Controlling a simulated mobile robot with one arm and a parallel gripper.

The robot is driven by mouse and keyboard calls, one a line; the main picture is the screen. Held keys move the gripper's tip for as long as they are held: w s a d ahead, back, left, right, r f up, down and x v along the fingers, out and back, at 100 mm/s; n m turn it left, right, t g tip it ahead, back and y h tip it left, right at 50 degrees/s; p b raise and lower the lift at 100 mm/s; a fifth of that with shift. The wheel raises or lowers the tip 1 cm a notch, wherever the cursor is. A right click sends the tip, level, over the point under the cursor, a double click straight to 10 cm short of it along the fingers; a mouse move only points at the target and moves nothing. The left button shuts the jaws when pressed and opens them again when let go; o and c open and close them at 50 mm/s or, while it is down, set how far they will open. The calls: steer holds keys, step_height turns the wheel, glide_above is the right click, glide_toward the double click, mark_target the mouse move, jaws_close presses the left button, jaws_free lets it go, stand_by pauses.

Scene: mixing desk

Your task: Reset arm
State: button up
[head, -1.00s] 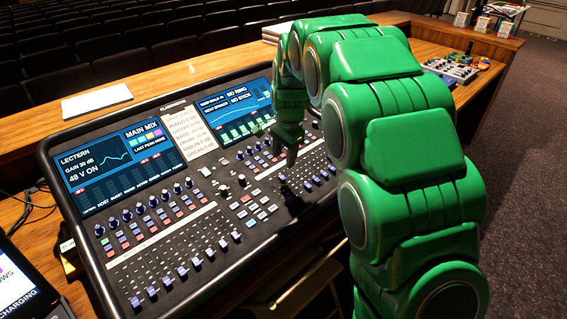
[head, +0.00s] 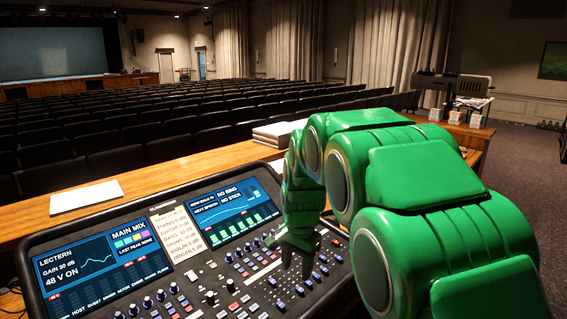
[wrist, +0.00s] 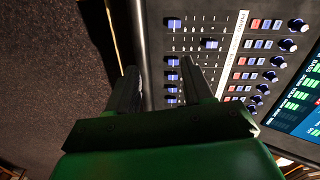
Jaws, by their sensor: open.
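My green arm reaches in from the right in the head view. My gripper (head: 298,262) hangs over the right part of the mixing desk (head: 30,262), above its fader and knob rows. In the wrist view the two dark fingers of my gripper (wrist: 160,88) stand apart with nothing between them. Faders with blue caps (wrist: 173,62) show beyond and beside the fingers. Whether the fingertips touch the desk cannot be told.
A white paper (head: 85,200) lies on the wooden counter behind the desk. A stack of papers (head: 280,132) lies on the counter behind my arm. Rows of dark seats (head: 150,120) fill the hall. Small boxes (head: 455,117) stand at the far counter end.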

steer(key=s+d+n, duration=0.2)
steer(key=s+d, duration=0.2)
steer(key=s, duration=0.8)
steer(key=s+d+r+n+g, duration=0.1)
steer(key=s+d, duration=0.3)
steer(key=s, duration=0.8)
steer(key=s+d+r+n+g, duration=0.1)
steer(key=s+d+n, duration=0.2)
steer(key=s, duration=1)
steer(key=shift+d+r+n, duration=0.2)
steer(key=shift+d+n, duration=0.2)
steer(key=shift+n, duration=0.2)
